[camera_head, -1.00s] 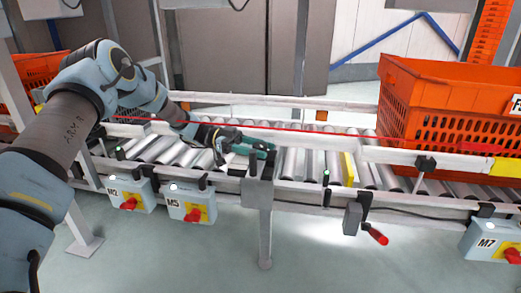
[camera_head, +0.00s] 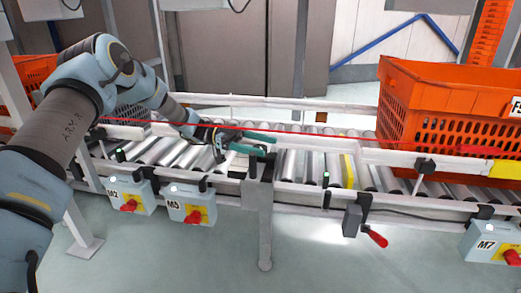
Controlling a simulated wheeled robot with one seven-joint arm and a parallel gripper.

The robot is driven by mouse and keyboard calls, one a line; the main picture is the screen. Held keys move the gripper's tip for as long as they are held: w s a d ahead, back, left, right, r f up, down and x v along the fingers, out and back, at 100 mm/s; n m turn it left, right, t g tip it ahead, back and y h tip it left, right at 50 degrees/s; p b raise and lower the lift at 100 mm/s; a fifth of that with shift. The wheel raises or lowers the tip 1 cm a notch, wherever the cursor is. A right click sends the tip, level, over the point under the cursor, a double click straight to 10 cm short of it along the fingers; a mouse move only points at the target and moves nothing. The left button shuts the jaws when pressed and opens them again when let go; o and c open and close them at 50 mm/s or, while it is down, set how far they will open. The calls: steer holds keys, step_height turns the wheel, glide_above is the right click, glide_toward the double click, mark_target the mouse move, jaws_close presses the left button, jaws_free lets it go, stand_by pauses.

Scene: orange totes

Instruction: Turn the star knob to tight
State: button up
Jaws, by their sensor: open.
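A black knob (camera_head: 425,165), which looks like the star knob, sits on the side guide rail in front of the large orange tote. It is too small for me to tell its lobes or how tight it is. My gripper (camera_head: 260,144) has teal fingers and is open and empty. It is over the conveyor rollers near the middle of the view, well to the left of the black knob and apart from it.
The large orange tote (camera_head: 436,108) stands on the conveyor at right. A crank with a red handle (camera_head: 375,237) hangs below the front rail. Switch boxes M2 (camera_head: 130,195), M5 (camera_head: 191,203) and M7 (camera_head: 491,242) line the front.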

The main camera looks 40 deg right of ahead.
mark_target(261, 147)
step_height(261, 147, up, 8)
steer(key=shift+r+p, duration=0.1)
steer(key=shift+p, duration=0.75)
